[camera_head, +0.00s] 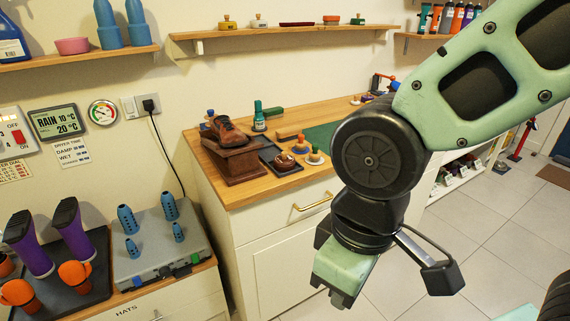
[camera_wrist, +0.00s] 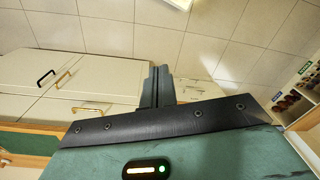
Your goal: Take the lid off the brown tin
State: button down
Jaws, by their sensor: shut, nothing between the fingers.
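In the head view, a small round brown tin (camera_head: 285,162) sits on a dark tray (camera_head: 268,153) on the wooden counter. It is too small to tell its lid from its body. My gripper (camera_head: 341,298) hangs in front of the counter, lower and to the right of the tin, well apart from it. Its fingers are shut and empty. In the wrist view the shut fingers (camera_wrist: 158,86) point out over the tiled floor and cabinet fronts; the tin is not in that view.
A brown shoe (camera_head: 227,130) rests on a wooden block left of the tin. Small knobbed daubers (camera_head: 314,155) stand close to its right. A green bottle (camera_head: 259,117) stands behind. A green mat (camera_head: 322,136) lies to the right. Open floor lies right of the counter.

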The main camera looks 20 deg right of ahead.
aim_at(284, 159)
jog(key=i+j+z, duration=0.2)
jog(key=i+j, duration=0.2)
jog(key=i+j+z, duration=0.45)
jog(key=i+j, duration=0.2)
jog(key=j, duration=0.3)
